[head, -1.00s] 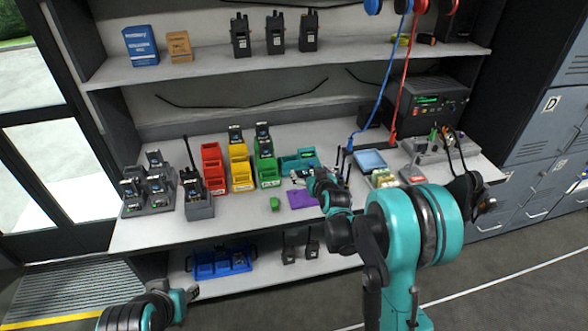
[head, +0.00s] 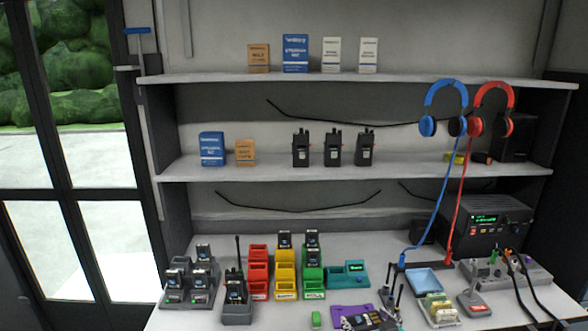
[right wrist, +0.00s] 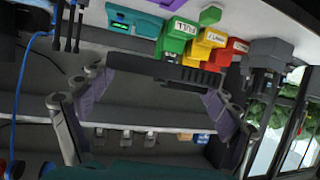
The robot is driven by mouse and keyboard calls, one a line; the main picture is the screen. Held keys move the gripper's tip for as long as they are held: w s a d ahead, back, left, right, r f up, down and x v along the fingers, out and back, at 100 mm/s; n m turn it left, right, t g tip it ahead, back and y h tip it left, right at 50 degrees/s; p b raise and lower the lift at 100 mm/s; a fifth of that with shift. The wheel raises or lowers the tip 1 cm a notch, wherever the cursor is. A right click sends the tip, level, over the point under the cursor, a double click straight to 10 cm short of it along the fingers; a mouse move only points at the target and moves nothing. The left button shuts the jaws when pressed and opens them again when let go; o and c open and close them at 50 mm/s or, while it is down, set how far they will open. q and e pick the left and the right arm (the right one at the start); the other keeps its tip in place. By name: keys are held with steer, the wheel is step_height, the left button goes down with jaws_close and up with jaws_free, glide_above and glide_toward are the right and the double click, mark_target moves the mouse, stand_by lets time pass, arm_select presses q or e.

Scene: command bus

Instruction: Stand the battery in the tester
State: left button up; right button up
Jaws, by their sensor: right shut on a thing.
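The tester (head: 347,272) is a teal box with a small lit green display, right of the green bins on the bench. It also shows in the right wrist view (right wrist: 133,20), where the scene appears turned over. My right gripper (head: 368,320) is at the bottom edge of the head view, over the purple mat (head: 343,309) and nearer to me than the tester. The right wrist view shows its fingers shut on a dark battery (right wrist: 165,72), apart from the tester. The battery's lower part is hard to make out in the head view. My left gripper is out of view.
Red (head: 258,272), yellow (head: 285,276) and green bins (head: 313,280) stand left of the tester, some with batteries. A radio in a charger (head: 236,310) is further left. A small green block (head: 316,320) is by the mat.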

steer(key=shift+n+y, duration=0.4)
steer(key=shift+y, duration=0.1)
steer(key=s, duration=0.1)
steer(key=s+a, duration=0.1)
steer(key=s, duration=0.1)
steer(key=s+r, duration=0.1)
steer(key=s, duration=0.1)
steer(key=shift+a+r, duration=0.1)
steer(key=shift+a, duration=0.15)
steer(key=m+h, duration=0.3)
steer(key=h, duration=0.1)
glide_above(355, 310)
steer(key=s, duration=0.2)
step_height(355, 310, down, 5)
steer(key=shift+s+a+r, duration=0.15)
steer(key=shift+a, duration=0.2)
step_height(355, 310, down, 10)
steer(key=b, duration=0.4)
steer(key=shift+b, duration=0.4)
steer(key=shift+r, duration=0.15)
